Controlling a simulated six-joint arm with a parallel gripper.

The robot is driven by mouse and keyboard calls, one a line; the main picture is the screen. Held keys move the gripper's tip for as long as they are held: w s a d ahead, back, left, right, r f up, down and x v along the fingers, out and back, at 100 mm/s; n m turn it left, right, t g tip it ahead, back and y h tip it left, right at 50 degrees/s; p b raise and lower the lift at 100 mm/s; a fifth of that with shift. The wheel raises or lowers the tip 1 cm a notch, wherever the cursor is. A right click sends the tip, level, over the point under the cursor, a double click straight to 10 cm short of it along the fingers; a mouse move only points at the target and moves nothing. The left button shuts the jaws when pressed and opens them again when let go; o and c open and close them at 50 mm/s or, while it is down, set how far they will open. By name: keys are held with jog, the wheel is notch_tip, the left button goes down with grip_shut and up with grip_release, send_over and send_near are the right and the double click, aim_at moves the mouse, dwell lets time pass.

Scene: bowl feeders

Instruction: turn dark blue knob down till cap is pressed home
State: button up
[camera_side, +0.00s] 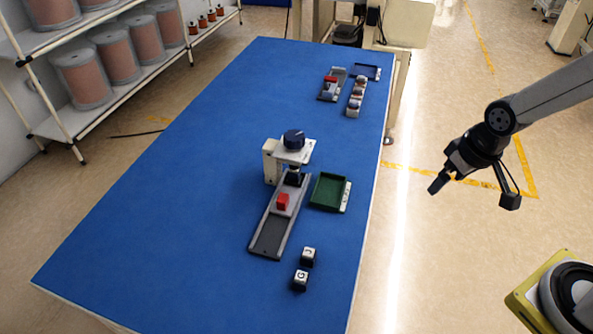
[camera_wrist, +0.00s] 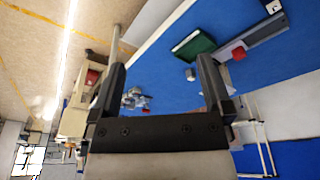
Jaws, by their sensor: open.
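The dark blue knob (camera_side: 293,140) sits on top of a white press frame (camera_side: 270,160) on the blue table. A black ram (camera_side: 293,177) hangs below it over a grey slide (camera_side: 270,236). A red block (camera_side: 283,201) sits on the slide, in front of the ram; it also shows in the wrist view (camera_wrist: 238,52). I cannot make out a cap under the ram. My gripper (camera_side: 436,187) is off the table's right side, well away from the knob. In the wrist view its fingers (camera_wrist: 161,78) are apart with nothing held between them.
A green tray (camera_side: 346,196) lies right of the slide. Two dark keycaps with lettered white tops (camera_side: 308,254) (camera_side: 300,278) stand near the front. Small trays, including a blue one (camera_side: 366,72), lie at the far end. Shelves with spools (camera_side: 84,80) stand left.

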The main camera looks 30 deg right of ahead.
jog(key=w+a+f+t+y, duration=0.1)
jog(key=w+a+t, duration=0.2)
jog(key=w, duration=0.5)
jog(key=w+a+f+t, duration=0.1)
jog(key=w+a+t, duration=0.1)
jog(key=w+a, duration=0.35)
jog(key=n+t, duration=0.1)
jog(key=t, duration=0.5)
send_near(297, 138)
jog(key=x, duration=0.4)
jog(key=shift+s+d+r, duration=0.1)
jog(key=shift+s+r, duration=0.05)
jog(key=shift+r, duration=0.05)
jog(key=shift+f, duration=0.1)
jog(key=shift+x, duration=3.85)
jog(key=c, duration=1.1)
